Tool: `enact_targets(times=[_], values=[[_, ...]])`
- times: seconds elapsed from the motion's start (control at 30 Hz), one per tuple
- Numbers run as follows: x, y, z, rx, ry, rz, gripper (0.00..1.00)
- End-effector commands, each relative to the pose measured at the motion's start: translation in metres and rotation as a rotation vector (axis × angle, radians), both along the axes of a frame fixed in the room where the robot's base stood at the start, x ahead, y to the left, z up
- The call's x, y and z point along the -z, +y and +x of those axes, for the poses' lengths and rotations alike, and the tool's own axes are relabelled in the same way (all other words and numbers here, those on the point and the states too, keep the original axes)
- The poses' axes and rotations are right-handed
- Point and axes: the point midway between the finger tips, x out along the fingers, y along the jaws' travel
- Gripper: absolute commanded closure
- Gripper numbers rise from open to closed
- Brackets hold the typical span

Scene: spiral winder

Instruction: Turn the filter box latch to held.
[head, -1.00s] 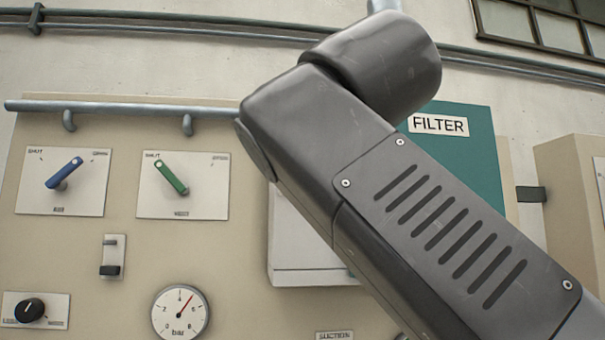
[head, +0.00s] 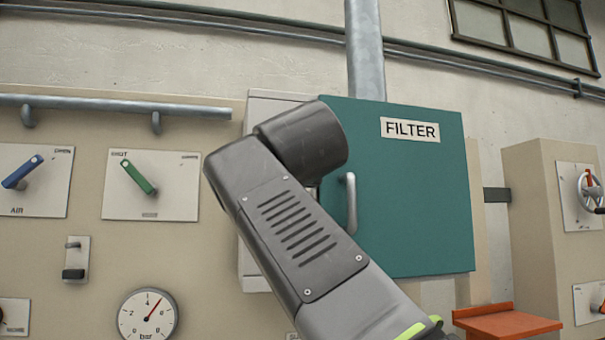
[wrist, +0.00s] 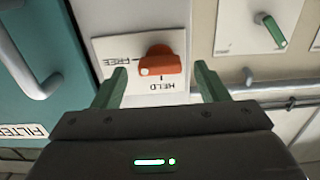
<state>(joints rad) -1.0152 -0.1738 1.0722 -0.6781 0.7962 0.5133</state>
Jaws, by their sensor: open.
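The filter box latch (wrist: 163,62) is an orange-red handle on a white plate (wrist: 105,47) in the wrist view, which shows upside down. The handle lies across the picture, its white-dotted end to the left, on the FREE side; the HELD mark is below it. My gripper (wrist: 160,80) is open and empty, its two green fingers on either side of the latch in the picture. I cannot tell how far they are from it. The teal filter box door (head: 420,220) shows in the head view, where my arm hides the latch and my gripper is out of sight.
The door's bar handle (head: 351,203) juts out beside my arm. A panel with a green lever (head: 138,178), a blue lever (head: 22,172) and a gauge (head: 147,315) is at left. An orange tray (head: 505,325) and a cabinet (head: 535,210) stand at right.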

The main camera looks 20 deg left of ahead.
Motion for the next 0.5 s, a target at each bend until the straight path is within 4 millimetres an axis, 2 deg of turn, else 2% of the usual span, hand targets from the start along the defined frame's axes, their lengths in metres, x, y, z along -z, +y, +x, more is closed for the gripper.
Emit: enact_targets(times=[0.2,0.5], values=[[-0.001,0.01,0.017,0.001,0.0,0.0,0.33],[0.0,0.012,0.019,-0.001,0.0,0.0,0.33]])
